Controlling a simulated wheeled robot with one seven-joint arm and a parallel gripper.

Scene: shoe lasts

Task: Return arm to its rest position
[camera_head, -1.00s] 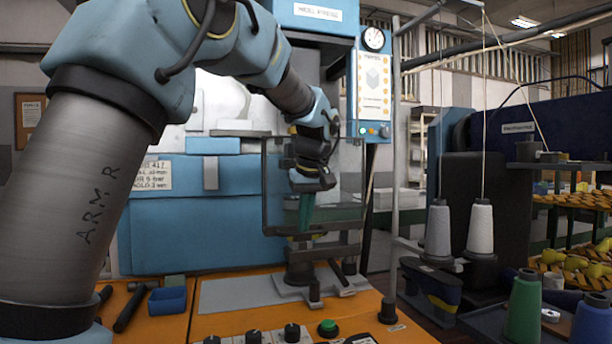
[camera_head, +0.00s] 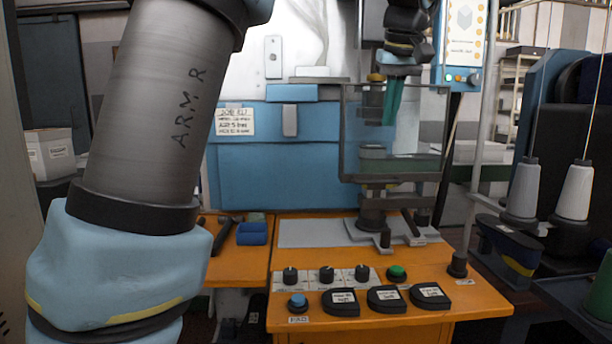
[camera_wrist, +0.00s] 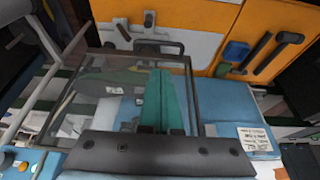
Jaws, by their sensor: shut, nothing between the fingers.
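My gripper (camera_head: 388,118) hangs at the upper right of the head view, its teal fingers pointing down and pressed together with nothing between them. Its fingertips overlap the upper part of the clear guard (camera_head: 345,135) of the blue machine. In the wrist view my gripper (camera_wrist: 160,74) shows as two teal fingers side by side, over the guard's frame. A grey-green shape (camera_wrist: 108,82), perhaps a shoe last, lies behind the clear pane there. My arm fills the left of the head view, its joints bent.
The orange bench (camera_head: 440,285) carries knobs, a green button (camera_head: 397,272) and black pads. A blue tray (camera_head: 252,234) and dark hand tools lie on its left part. Thread cones (camera_head: 574,192) stand at the right. A white box (camera_head: 50,153) is at the far left.

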